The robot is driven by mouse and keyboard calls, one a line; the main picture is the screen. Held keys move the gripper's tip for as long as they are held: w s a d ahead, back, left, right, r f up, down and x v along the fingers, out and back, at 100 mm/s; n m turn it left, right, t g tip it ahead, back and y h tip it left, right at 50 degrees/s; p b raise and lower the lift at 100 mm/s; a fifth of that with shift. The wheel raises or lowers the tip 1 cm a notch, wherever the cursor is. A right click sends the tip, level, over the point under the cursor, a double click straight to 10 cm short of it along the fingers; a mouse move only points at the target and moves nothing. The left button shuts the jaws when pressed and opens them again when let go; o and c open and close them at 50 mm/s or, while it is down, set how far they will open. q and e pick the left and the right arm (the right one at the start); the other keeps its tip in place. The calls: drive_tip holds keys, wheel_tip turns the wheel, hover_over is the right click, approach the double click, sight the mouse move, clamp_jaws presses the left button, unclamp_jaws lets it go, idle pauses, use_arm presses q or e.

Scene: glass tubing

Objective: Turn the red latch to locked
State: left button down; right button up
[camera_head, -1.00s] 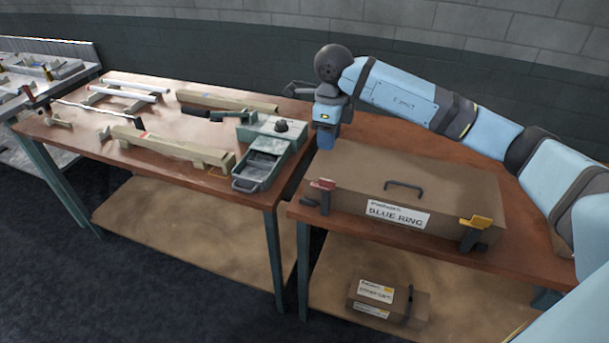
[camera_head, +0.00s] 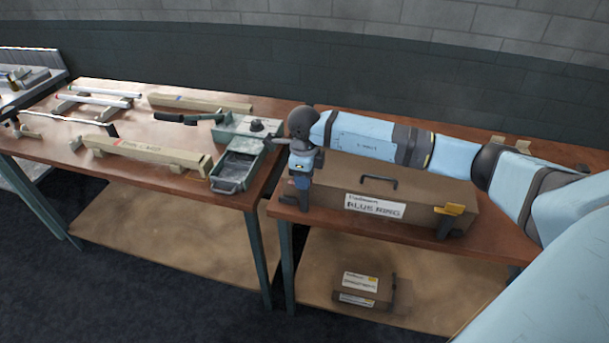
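A long brown case (camera_head: 420,190) with a black handle (camera_head: 378,181) and a white label reading BLUE RING lies on the right table. My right gripper (camera_head: 299,200) points down at the left front corner of the case. It covers the spot of the red latch, which I cannot make out now. I cannot tell whether its fingers touch the latch or are open or shut. A yellow latch (camera_head: 449,209) stands at the right front end of the case. My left gripper is not in view.
The left table holds a grey-green drawer unit (camera_head: 240,165), wooden beams (camera_head: 150,152) and rods (camera_head: 100,93). A gap separates the two tables. A small labelled brown box (camera_head: 370,290) lies on the shelf below the right table.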

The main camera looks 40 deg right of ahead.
drive_tip(key=shift+c, duration=0.5)
clamp_jaws()
drive_tip(key=shift+m, duration=0.4)
drive_tip(key=m, duration=0.2)
drive_tip(key=shift+m+b, duration=0.3)
drive_tip(key=shift+b, duration=0.1)
drive_tip(key=m, duration=0.3)
drive_tip(key=shift+m, duration=0.4)
drive_tip(key=m, duration=1)
drive_tip(key=shift+m, duration=0.4)
